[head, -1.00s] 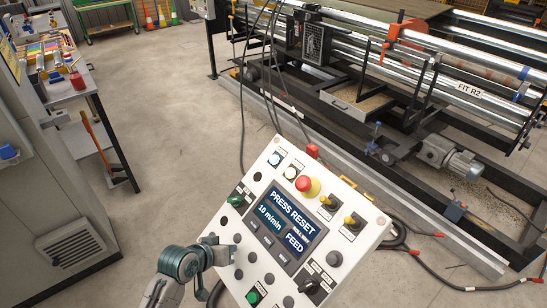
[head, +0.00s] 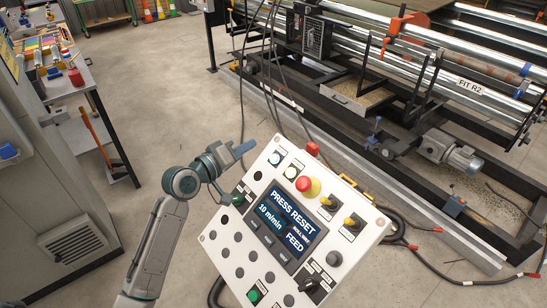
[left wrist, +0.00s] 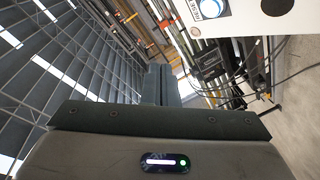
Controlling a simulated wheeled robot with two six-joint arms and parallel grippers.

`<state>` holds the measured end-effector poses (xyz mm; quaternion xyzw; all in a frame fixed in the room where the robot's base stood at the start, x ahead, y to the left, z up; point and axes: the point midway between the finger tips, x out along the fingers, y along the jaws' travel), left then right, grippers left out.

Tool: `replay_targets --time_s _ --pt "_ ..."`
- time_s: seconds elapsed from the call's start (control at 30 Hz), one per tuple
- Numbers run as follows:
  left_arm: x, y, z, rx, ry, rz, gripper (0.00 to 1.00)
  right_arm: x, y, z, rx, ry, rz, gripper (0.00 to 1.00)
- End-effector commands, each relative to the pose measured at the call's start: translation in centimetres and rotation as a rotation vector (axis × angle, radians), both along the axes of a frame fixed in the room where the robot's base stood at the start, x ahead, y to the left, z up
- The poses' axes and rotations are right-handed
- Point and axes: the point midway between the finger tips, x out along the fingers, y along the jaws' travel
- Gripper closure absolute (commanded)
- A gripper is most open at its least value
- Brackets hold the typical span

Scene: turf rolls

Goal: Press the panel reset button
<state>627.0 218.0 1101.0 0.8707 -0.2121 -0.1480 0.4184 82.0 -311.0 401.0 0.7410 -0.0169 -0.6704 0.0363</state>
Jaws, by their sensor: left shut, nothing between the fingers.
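The control panel (head: 222,265) is tilted, with a screen (head: 287,222) reading "PRESS RESET", "10 m/min" and "FEED". At its upper left corner is a pale button with a blue ring (head: 275,158). My left gripper (head: 243,149) is shut and empty, just left of the panel's upper left corner and apart from the button. Its closed fingers show in the left wrist view (left wrist: 160,86). My right gripper is not in view.
A roller machine (head: 400,110) stands behind. A workbench (head: 75,80) is at left; floor between is clear.

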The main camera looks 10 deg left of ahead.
Motion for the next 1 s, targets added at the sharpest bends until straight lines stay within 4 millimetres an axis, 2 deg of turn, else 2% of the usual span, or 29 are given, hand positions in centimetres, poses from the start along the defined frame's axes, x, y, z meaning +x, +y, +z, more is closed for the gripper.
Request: replay_targets --time_s 0.27,0.7,1.0 --pt "0.2 -0.2 -0.5 0.000 0.001 0.001 1.00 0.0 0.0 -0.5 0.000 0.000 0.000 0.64" --pt "3.0 -2.4 -5.1 -0.001 0.000 0.000 1.00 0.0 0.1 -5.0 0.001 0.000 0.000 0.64" --pt "4.3 -3.4 -6.7 0.002 0.001 0.000 1.00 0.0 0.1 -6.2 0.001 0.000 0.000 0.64"
